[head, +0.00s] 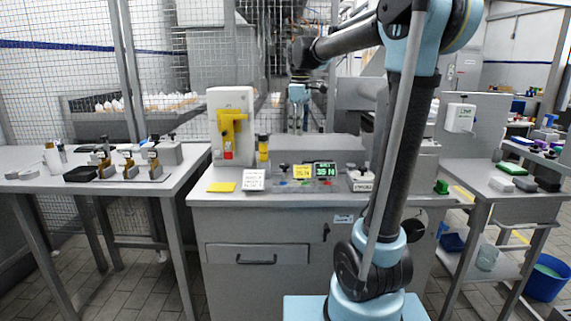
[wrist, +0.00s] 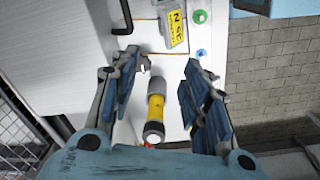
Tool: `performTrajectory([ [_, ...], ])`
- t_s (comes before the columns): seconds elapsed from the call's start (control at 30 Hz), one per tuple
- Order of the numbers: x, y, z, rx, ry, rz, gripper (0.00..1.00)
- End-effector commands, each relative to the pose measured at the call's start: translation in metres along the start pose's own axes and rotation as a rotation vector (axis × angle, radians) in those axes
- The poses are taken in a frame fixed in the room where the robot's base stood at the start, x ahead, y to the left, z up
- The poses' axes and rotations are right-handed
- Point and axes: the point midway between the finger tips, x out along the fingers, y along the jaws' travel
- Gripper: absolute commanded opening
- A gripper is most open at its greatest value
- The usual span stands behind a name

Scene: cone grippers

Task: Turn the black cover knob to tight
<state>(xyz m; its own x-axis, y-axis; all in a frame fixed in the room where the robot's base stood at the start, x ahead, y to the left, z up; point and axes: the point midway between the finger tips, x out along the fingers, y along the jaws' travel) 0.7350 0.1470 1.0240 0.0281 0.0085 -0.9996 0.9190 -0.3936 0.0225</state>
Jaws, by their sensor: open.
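Several small black knobs show in the head view. One (head: 283,168) is on the middle bench, and another (head: 362,170) is on a small white labelled box beside the green displays. I cannot tell which is the cover knob. My gripper (head: 297,126) hangs at the back of the middle bench in the head view, small and partly unclear. In the wrist view, my gripper (wrist: 162,68) is open with nothing between its blue-padded fingers. A yellow and black cylinder (wrist: 156,106) with a grey end lies below, between the fingers in view and apart from them.
The middle bench (head: 225,200) carries a grey-white box (head: 218,105) with a yellow bracket, a yellow-black cylinder (head: 263,148) and small cards. A left table (head: 60,185) holds brass-coloured fixtures. A right table (head: 480,180) holds small blocks. Wire mesh stands behind the left side.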

Motion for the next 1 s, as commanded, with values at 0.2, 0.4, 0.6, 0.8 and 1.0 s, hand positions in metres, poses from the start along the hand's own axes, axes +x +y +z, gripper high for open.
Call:
performTrajectory([
  [0.2,-0.011,0.024,-0.05,-0.151,-0.013,-0.019,0.43],
  [0.4,-0.013,0.031,-0.066,-0.208,-0.017,-0.025,0.43],
  [0.6,0.003,0.031,-0.067,-0.21,-0.017,-0.026,0.43],
  [0.8,0.036,0.031,-0.066,-0.209,-0.017,-0.026,0.43],
  [1.0,0.071,0.03,-0.065,-0.209,-0.017,-0.025,0.43],
])
